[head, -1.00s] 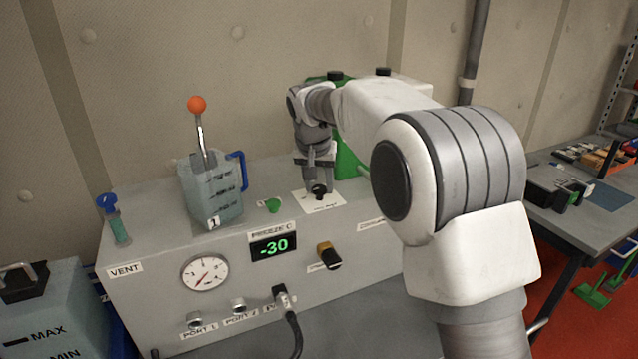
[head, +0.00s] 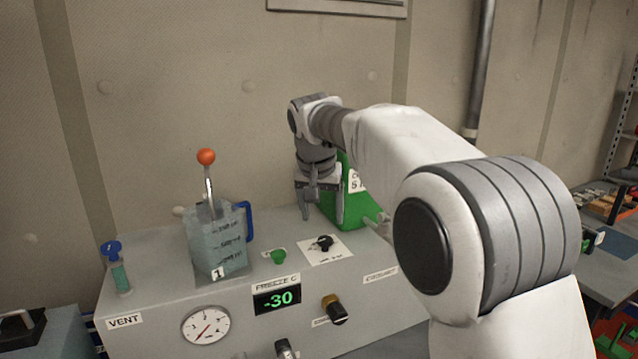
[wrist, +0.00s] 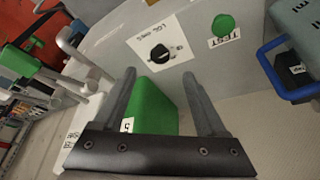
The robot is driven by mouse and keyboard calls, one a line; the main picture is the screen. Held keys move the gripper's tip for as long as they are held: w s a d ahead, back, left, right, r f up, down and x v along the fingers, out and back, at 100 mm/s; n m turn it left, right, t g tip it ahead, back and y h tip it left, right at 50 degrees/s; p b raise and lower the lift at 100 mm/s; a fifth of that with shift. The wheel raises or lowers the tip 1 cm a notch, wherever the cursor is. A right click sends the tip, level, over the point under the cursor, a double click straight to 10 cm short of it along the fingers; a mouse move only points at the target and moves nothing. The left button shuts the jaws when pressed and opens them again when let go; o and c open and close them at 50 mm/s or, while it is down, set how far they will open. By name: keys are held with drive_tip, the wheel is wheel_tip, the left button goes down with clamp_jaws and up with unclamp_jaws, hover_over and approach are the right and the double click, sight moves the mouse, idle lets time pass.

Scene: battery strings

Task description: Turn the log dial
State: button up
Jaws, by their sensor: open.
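The log dial (head: 322,242) is a black knob on a white card on top of the grey cabinet. In the wrist view the dial (wrist: 160,53) is uncovered, with its label beside it. My gripper (head: 318,203) is open and empty, pointing down behind the dial and above the cabinet top. In the wrist view the open fingers of my gripper (wrist: 158,76) lie either side of the dial's line of sight, apart from it. The dial's exact pointer setting is too small to read.
A green box (head: 352,205) stands just right of my gripper. A green TEST button (head: 278,257) is left of the dial. A jug (head: 218,245) with a blue handle and an orange-topped lever (head: 206,157) stand further left.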

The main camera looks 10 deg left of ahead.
drive_tip(key=v, duration=0.9)
drive_tip(key=shift+r, duration=0.3)
drive_tip(key=shift+s, duration=0.1)
